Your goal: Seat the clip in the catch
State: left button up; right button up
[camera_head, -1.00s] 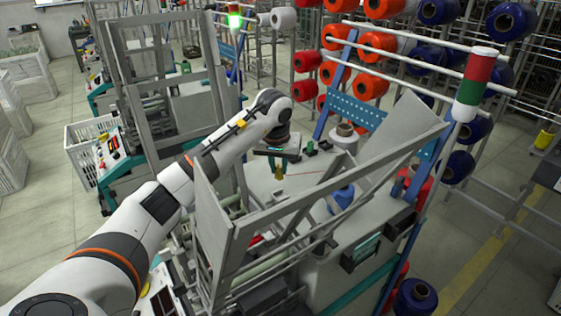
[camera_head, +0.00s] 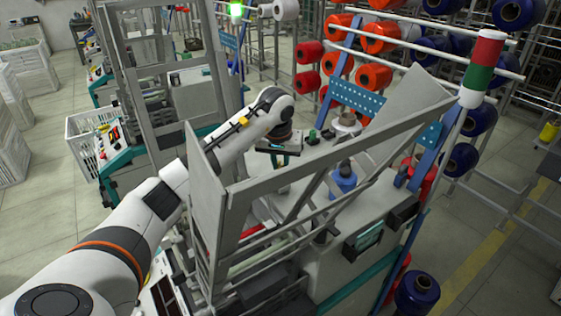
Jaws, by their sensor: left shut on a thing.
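My left gripper (camera_head: 279,148) is over the machine's table top, behind the raised guard frame (camera_head: 340,140) as seen from my head. Its body shows, but its fingertips are behind the frame's upper bar. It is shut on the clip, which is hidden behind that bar. I cannot make out the catch, so I cannot tell whether clip and catch touch. My right gripper is out of view.
The guard's metal bars stand close around my left forearm. A blue cone (camera_head: 343,178) and a pale spool (camera_head: 346,125) stand right of the gripper. A red-green signal lamp (camera_head: 482,68) rises at the right. Yarn racks fill the back.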

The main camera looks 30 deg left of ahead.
aim_at(280, 170)
pick_arm(q)
jog(key=shift+f, duration=0.25)
jog(key=shift+f+b, duration=1.2)
jog(key=shift+f, duration=0.55)
jog(key=o, duration=1)
jog(key=b+v, duration=0.1)
jog(key=v, duration=1.1)
jog(key=shift+b, duration=0.3)
